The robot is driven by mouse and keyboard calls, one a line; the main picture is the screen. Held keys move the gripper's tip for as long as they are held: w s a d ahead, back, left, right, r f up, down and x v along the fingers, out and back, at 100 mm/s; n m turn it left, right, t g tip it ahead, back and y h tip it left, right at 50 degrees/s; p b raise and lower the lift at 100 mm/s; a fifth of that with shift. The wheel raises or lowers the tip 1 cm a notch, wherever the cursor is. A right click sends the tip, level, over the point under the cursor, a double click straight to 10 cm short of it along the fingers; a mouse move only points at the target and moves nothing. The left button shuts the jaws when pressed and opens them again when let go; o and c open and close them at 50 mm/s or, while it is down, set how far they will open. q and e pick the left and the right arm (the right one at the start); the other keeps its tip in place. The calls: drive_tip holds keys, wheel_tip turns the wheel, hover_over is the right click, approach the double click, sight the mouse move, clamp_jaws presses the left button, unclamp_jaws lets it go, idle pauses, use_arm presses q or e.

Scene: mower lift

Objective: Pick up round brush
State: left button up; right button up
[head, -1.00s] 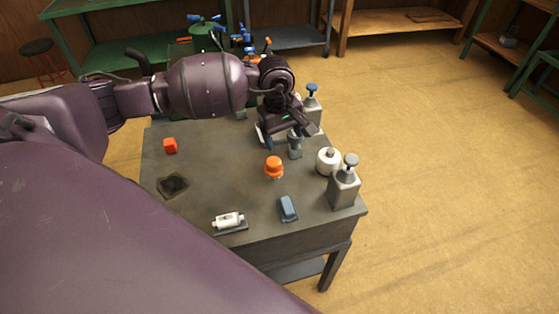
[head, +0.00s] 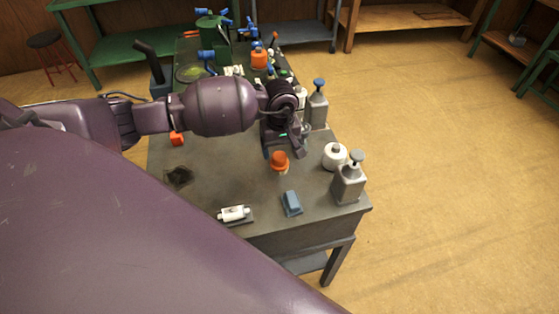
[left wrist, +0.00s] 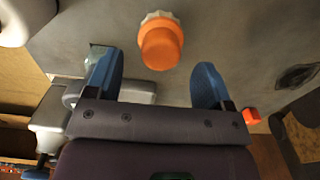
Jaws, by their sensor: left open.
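The round brush (head: 279,161) has an orange knob-like top and a pale bristle base, and stands on the grey table (head: 215,185). In the left wrist view the round brush (left wrist: 161,42) sits just beyond the fingertips, between their lines. My left gripper (head: 284,147) is open and empty, right behind the brush in the head view. Its two blue fingers show in the left wrist view (left wrist: 156,70), with a gap between them and nothing held. In the head view the gripper hides part of the table behind the brush. My right gripper is not in view.
A grey pump bottle (head: 348,182) and a white round container (head: 334,155) stand right of the brush. A blue block-like item (head: 292,203) and a white cylinder on a dark base (head: 235,214) lie nearer the front edge. An orange cube (head: 177,139) is at left.

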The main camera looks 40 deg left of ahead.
sight(280, 156)
use_arm(q)
drive_tip(key=shift+a+f, duration=0.15)
drive_tip(key=shift+f, duration=1.8)
drive_tip(key=c, duration=1.1)
wheel_tip(280, 156, up, 20)
drive_tip(key=shift+r, duration=0.1)
drive_tip(key=shift+o, duration=1.4)
drive_tip(key=shift+c, duration=0.5)
